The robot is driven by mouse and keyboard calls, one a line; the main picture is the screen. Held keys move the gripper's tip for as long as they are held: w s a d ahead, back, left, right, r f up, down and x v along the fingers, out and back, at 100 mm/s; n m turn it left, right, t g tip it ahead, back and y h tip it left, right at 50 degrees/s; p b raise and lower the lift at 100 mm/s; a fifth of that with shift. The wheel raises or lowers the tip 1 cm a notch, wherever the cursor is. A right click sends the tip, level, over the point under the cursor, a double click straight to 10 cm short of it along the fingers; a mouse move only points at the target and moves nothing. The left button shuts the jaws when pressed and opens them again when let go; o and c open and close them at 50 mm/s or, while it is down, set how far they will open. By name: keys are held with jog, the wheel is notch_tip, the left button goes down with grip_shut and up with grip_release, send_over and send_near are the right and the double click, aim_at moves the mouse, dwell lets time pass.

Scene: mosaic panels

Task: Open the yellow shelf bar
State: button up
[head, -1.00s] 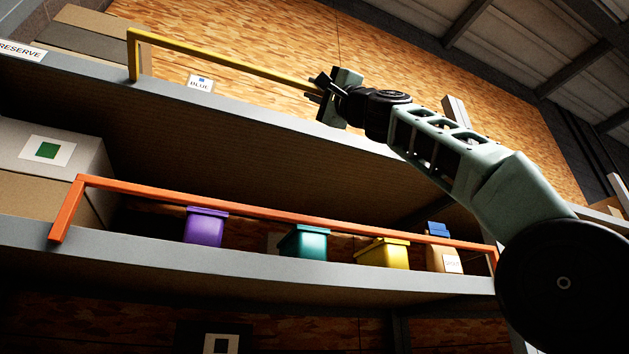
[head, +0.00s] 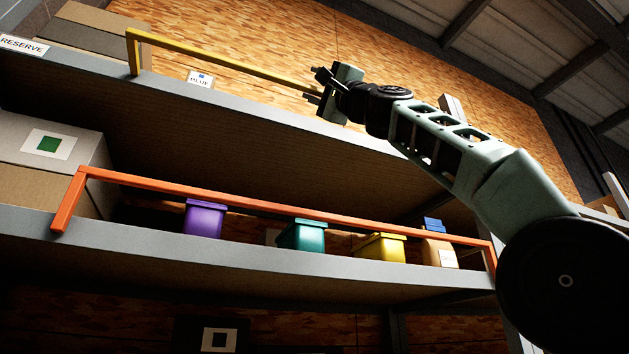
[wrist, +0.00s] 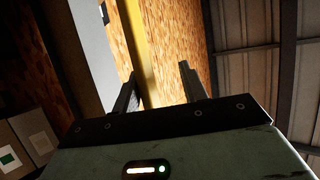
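The yellow shelf bar (head: 230,65) runs along the front of the upper shelf, with its left post bent down to the shelf edge. Its right end is hidden behind my gripper and arm. My gripper (head: 318,86) is at the right part of the visible bar, one finger above it and one below. In the wrist view, the two fingers of my gripper (wrist: 160,88) are spread apart. The yellow bar (wrist: 138,45) runs down into the gap between them, nearer the left finger. I cannot tell whether either finger touches it.
An orange bar (head: 270,211) fronts the lower shelf, with a purple bin (head: 204,219), a teal bin (head: 303,237) and a yellow bin (head: 381,248) behind it. A RESERVE label (head: 22,45) and a BLUE label (head: 200,79) mark the upper shelf. Space in front is clear.

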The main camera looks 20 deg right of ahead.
dwell(0.3)
jog(key=shift+s+d+f+b, duration=0.1)
jog(key=shift+f+b, duration=0.15)
jog(key=shift+b, duration=0.05)
jog(key=b+v, duration=1.5)
jog(key=v, duration=0.2)
